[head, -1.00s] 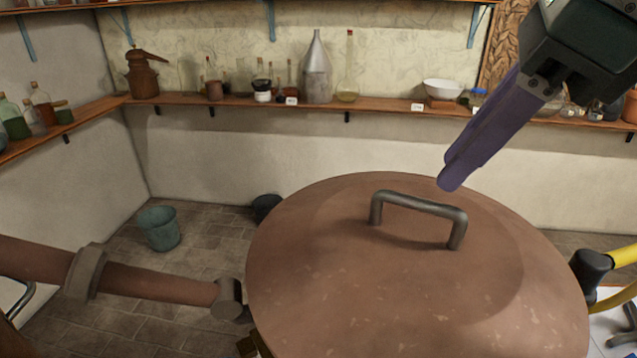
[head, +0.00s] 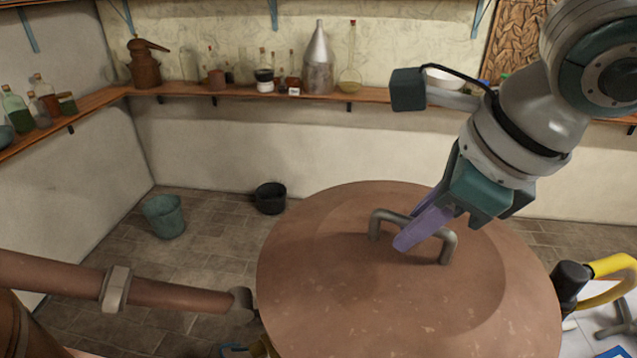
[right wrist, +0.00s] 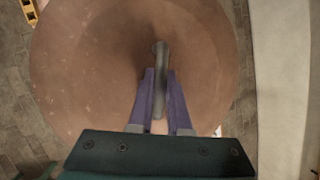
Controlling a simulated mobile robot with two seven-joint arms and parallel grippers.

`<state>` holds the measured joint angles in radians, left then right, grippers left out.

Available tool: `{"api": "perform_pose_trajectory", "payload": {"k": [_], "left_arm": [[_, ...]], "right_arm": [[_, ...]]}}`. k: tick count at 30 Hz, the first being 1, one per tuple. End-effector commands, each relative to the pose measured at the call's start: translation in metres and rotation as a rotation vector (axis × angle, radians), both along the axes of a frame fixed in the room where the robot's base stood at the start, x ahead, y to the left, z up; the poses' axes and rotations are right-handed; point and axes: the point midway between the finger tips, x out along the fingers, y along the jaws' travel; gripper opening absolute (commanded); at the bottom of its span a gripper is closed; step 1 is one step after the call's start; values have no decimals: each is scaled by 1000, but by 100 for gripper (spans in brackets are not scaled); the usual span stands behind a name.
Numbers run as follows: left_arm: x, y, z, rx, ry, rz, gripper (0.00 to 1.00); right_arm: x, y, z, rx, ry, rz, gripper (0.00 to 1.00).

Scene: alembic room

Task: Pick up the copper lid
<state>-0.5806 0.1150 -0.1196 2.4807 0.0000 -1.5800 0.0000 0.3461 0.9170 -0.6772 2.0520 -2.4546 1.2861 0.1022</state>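The copper lid (head: 330,300) is a broad, round, brown-copper dome with a grey bar handle (head: 390,214) on top. It fills the lower middle of the head view and much of the right wrist view (right wrist: 85,70). My right gripper (head: 408,240) reaches down from the upper right with its purple fingers at the handle. In the right wrist view the fingers (right wrist: 160,76) are apart, one on each side of the handle (right wrist: 160,60). A firm hold on the bar does not show. My left gripper is not in view.
A copper pipe (head: 170,293) lies left of the lid. A teal bucket (head: 164,217) and a dark bucket (head: 270,198) stand on the tiled floor behind. A wall shelf (head: 230,92) holds glassware. A yellow tubular piece (head: 612,264) is at the right.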

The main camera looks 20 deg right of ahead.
Motion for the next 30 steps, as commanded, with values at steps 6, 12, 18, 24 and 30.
{"api": "perform_pose_trajectory", "payload": {"k": [6, 12, 18, 24, 30], "left_arm": [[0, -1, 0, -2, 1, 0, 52], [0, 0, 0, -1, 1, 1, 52], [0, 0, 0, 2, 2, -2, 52], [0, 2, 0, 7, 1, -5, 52], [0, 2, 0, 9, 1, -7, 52]], "right_arm": [[0, 0, 0, 0, 0, 0, 0], [0, 0, 1, 1, -1, 0, 0], [0, 0, 1, 1, -1, 0, 0], [0, 0, 1, 0, -1, 0, 0], [1, 0, 1, 1, -2, 0, 0]]}}
